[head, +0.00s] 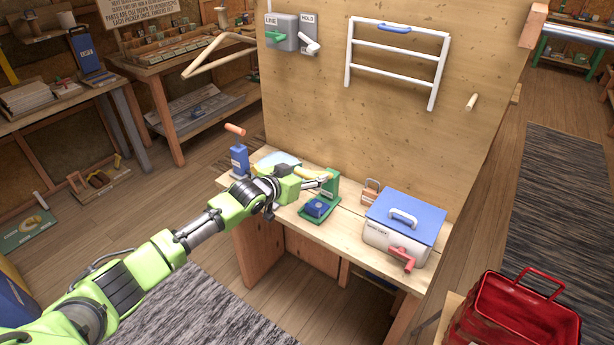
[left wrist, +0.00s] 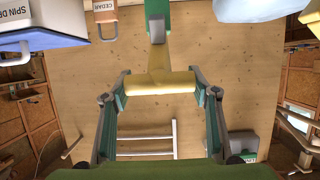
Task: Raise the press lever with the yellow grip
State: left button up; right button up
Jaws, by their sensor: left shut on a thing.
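The green press (head: 329,188) stands on the workbench (head: 365,231), with a dark blue block on its base. Its lever has a yellow grip (left wrist: 160,82), a crossbar on a yellow stem leading to the green post (left wrist: 155,22) in the left wrist view. My left gripper (head: 318,181) reaches the press from the left. In the left wrist view its two fingers are shut on the crossbar, one at each end. In the head view the gripper partly hides the lever. My right gripper is not in view.
A wooden padlock-shaped piece (head: 370,192) and a white box with a blue lid (head: 405,216) stand right of the press. The upright board (head: 370,125) behind carries a white rack (head: 395,60). A red basket (head: 518,310) is at lower right.

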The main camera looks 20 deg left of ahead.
pick_arm(q)
jog(key=shift+w+r, duration=0.2)
jog(key=shift+r, duration=0.35)
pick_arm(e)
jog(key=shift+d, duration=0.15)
pick_arm(q)
jog(key=o, duration=1.6)
jog(key=shift+c, duration=0.2)
jog(key=shift+o, duration=0.3)
jog(key=shift+f, duration=0.35)
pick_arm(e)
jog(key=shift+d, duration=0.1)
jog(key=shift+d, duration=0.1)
pick_arm(q)
jog(key=v, duration=1.2)
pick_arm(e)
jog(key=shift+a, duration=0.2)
pick_arm(q)
jog(key=shift+f, duration=0.15)
